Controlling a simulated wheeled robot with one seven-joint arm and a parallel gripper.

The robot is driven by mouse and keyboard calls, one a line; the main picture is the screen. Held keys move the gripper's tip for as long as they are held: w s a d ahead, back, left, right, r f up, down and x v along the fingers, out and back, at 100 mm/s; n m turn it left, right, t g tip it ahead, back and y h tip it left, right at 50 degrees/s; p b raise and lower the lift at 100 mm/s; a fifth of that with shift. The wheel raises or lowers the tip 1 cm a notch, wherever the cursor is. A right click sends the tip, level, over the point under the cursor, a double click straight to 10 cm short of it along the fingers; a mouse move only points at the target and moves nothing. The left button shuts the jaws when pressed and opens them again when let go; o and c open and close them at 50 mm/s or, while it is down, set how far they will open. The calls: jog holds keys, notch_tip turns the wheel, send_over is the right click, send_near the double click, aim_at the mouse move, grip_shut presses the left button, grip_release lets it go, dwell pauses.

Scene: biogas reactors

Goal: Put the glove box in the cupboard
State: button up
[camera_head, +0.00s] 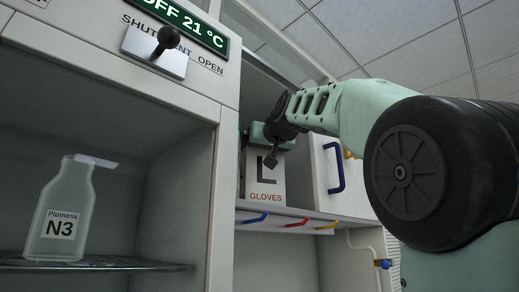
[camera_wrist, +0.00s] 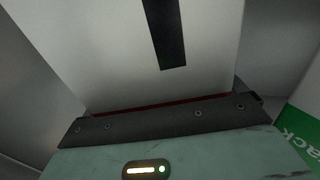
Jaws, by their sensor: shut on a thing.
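The glove box (camera_head: 264,186) is a white box with a large black "L" and the red word "GLOVES". It is upright at the left end of the cupboard opening, just above or on the cupboard's bottom board (camera_head: 300,213); I cannot tell whether it touches. My gripper (camera_head: 271,148) is shut on its upper part. In the wrist view the glove box (camera_wrist: 125,60) fills the upper middle, with its black letter partly seen, against the dark jaw. The cupboard's inside behind the box is mostly hidden.
A white door or panel with a blue handle (camera_head: 337,168) is right of the box. Coloured hooks (camera_head: 298,222) hang below the board. Left is a compartment with a bottle marked N3 (camera_head: 62,215) and a switch (camera_head: 166,40) above. A green lettered thing (camera_wrist: 300,130) is close at right.

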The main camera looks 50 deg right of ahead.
jog(key=shift+f, duration=0.1)
jog(key=o, duration=1.5)
jog(key=b+v, duration=0.8)
jog(key=v, duration=0.4)
jog(key=shift+b, duration=0.35)
jog(key=shift+s, duration=0.1)
